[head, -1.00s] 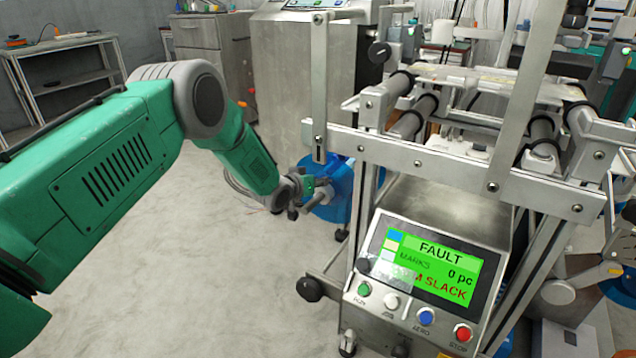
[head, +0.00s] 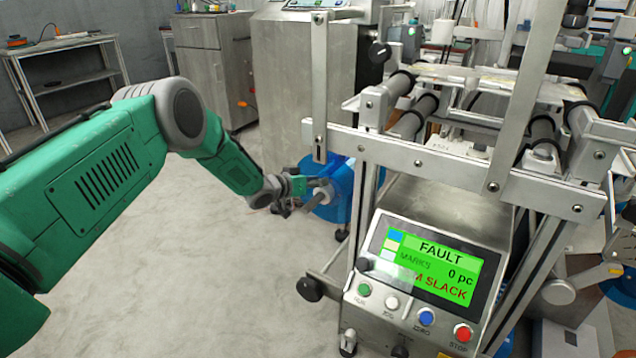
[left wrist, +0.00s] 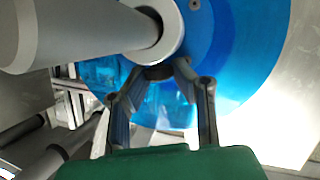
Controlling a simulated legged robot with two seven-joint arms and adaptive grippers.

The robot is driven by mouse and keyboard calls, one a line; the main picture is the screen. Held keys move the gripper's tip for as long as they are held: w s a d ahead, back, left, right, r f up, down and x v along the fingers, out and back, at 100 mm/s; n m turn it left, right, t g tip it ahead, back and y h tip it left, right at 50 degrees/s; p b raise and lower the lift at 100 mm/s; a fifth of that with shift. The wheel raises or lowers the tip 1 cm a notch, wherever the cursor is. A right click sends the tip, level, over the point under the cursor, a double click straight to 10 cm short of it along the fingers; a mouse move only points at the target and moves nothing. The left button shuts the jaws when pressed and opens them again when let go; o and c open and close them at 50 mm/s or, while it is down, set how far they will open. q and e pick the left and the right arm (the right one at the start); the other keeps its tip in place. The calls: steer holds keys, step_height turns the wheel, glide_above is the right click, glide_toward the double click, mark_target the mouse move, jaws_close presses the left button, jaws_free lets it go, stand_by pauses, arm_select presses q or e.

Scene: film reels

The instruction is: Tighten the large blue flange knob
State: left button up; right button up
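The large blue flange (head: 340,185) shows as a blue disc behind the machine's left frame, partly hidden by the frame. In the left wrist view the blue disc (left wrist: 235,60) fills the upper right, with a grey shaft (left wrist: 85,30) and a pale hub collar (left wrist: 168,30) in front. A small dark piece (left wrist: 158,72), perhaps the knob, lies below the collar. My left gripper (head: 308,192) is beside the shaft end. Its fingertips (left wrist: 162,76) are apart, one on each side of the dark piece; I cannot tell whether they touch it. My right gripper is not in view.
The machine's control panel (head: 425,270) reads FAULT and shows SLACK. Metal rails and rollers (head: 425,105) stand above it. A steel cabinet (head: 300,90) stands behind, and a shelf (head: 65,75) is at the back left. The floor (head: 215,280) in front is clear.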

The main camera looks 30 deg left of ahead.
arm_select(q)
steer(key=o, duration=0.4)
steer(key=shift+a, duration=0.1)
steer(key=shift+s, duration=0.1)
steer(key=v, duration=1.1)
steer(key=shift+s+a, duration=0.1)
steer(key=shift+s, duration=0.3)
